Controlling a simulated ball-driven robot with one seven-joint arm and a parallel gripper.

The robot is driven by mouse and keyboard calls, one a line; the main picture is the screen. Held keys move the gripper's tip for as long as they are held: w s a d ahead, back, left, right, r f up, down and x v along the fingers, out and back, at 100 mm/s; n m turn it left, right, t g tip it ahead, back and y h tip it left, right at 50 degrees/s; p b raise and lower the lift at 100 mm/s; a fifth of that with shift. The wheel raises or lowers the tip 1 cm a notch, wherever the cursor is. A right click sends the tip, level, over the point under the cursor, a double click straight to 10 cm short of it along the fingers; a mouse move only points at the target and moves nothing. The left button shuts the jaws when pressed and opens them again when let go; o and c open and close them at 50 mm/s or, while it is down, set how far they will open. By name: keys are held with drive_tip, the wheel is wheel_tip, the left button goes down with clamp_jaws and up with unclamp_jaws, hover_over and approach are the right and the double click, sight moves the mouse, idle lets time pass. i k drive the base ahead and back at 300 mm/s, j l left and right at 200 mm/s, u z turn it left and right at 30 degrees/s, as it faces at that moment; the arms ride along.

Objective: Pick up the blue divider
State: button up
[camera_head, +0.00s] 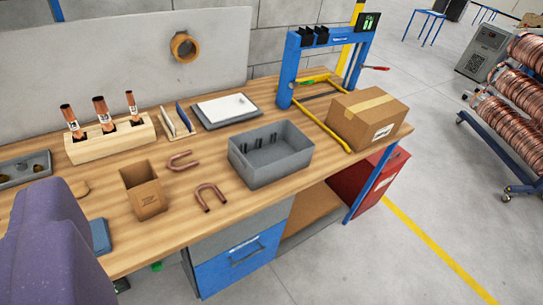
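The blue divider (184,116) looks like a thin upright blue panel in a small wooden rack at the back of the workbench. A pale panel stands beside it on its left. The rack stands between the wooden block with copper tubes and the dark tray with a white sheet. The lower edge of the divider is hard to make out. My gripper's fingers are not in this view, so its distance from the divider does not show.
On the workbench (222,197), an open cardboard box (142,190), copper U-bends (209,197) and a grey bin (271,156) stand in front of the rack. A wooden block (110,140) holds copper tubes. A closed carton (366,118) is at right. Bare wood shows between them.

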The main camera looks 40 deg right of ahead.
sight(187, 122)
drive_tip(key=i+l, duration=0.3)
drive_tip(key=i+l+u, duration=0.1)
drive_tip(key=i+l, duration=0.2)
drive_tip(key=i+l+u, duration=0.1)
drive_tip(key=i+l, duration=0.15)
drive_tip(key=l, duration=0.25)
drive_tip(key=i+l, duration=0.25)
drive_tip(key=i+l+u, duration=0.1)
drive_tip(key=i+l, duration=0.2)
drive_tip(key=l, duration=0.2)
drive_tip(key=i+l, duration=0.25)
drive_tip(key=l, duration=0.2)
drive_tip(key=j+u, duration=0.05)
